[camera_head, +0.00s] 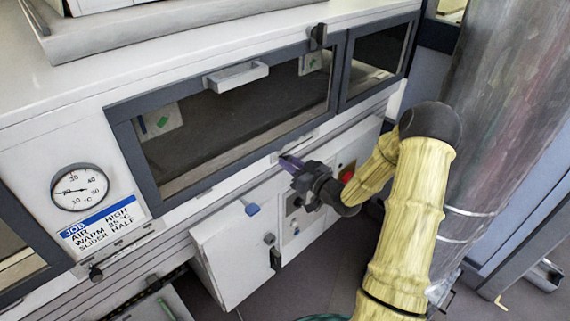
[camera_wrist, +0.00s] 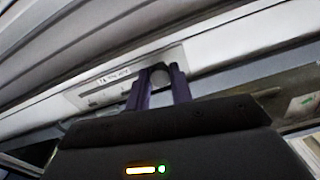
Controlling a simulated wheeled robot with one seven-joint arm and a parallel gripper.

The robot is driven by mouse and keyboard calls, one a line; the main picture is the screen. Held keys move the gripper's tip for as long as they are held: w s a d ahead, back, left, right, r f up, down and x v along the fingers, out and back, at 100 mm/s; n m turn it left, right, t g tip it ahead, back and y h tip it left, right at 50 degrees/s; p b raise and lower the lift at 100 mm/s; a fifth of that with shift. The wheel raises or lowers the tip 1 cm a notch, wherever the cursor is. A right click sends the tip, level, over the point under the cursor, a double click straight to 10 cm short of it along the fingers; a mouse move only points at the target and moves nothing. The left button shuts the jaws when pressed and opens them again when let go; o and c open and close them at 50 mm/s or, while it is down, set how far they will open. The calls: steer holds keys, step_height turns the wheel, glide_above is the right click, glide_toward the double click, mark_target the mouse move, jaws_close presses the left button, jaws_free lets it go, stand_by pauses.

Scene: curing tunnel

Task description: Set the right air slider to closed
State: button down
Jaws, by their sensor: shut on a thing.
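My gripper (camera_head: 291,163) is at the strip below the large window, near the middle of the machine's front. In the wrist view its two purple fingers (camera_wrist: 157,88) are shut around the dark round knob of the right air slider (camera_wrist: 160,76). The slider's pale scale plate (camera_wrist: 104,88) has a slot and small print, too blurred to read surely, and stretches to the left of the fingers. The knob sits at the right part of the visible slot. In the head view the gripper hides the knob.
The window handle (camera_head: 236,77) is above. A control box with a red button (camera_head: 347,174) is below my gripper.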

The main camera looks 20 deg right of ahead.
steer(key=c, duration=1.2)
jaws_free()
steer(key=shift+s+a+r, duration=0.25)
steer(key=shift+a, duration=0.4)
steer(key=shift+c, duration=0.2)
steer(key=b+v, duration=0.1)
steer(key=v, duration=1.7)
steer(key=shift+d, duration=0.45)
steer(key=shift+w+f, duration=0.15)
steer(key=shift+w, duration=0.05)
